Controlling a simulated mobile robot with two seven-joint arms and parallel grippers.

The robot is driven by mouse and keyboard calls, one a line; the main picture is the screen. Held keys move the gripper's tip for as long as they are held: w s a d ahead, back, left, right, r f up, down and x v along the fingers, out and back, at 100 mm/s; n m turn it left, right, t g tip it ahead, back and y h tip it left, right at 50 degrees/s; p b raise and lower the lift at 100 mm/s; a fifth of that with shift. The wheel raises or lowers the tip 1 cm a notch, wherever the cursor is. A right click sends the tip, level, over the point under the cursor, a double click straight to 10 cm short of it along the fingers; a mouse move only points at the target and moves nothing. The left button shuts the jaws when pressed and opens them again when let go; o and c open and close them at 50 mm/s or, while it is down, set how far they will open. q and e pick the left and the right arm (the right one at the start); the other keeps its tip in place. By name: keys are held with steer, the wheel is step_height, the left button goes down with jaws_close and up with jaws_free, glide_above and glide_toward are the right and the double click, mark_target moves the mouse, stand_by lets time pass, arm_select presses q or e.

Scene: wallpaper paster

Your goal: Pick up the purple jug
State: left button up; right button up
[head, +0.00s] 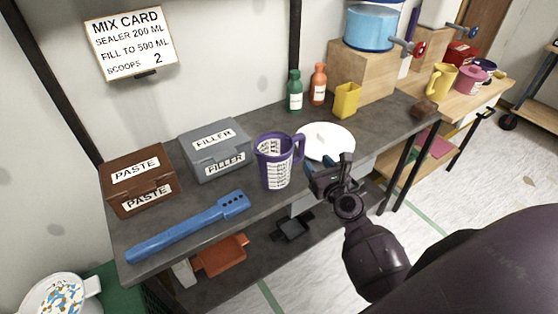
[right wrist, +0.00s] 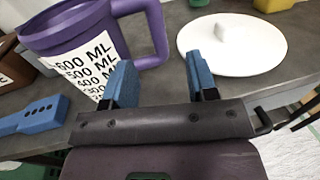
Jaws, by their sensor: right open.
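The purple jug (head: 274,163) stands upright on the dark grey bench, with a white measuring scale on its front and its handle (head: 299,147) pointing right. In the right wrist view the jug (right wrist: 70,28) fills the upper left, and its handle (right wrist: 158,28) is just beyond my fingers. My right gripper (head: 328,176) is open and empty, at the bench's front edge to the right of the jug. Its two blue fingertips (right wrist: 160,77) show apart in the wrist view, with a gap between them and the jug's handle. My left gripper is not in view.
A white round lid (head: 327,141) lies right of the jug, behind my right gripper. The grey filler box (head: 215,151), brown paste box (head: 138,181) and blue perforated tool (head: 185,228) are to the left. A yellow cup (head: 347,101) and two bottles (head: 294,92) stand behind.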

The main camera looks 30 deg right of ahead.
mark_target(304, 147)
steer(key=shift+w+d, duration=0.15)
steer(key=shift+w, duration=1.95)
steer(key=shift+w+d, duration=0.15)
steer(key=shift+w, duration=1.9)
steer(key=shift+c, duration=0.3)
jaws_close()
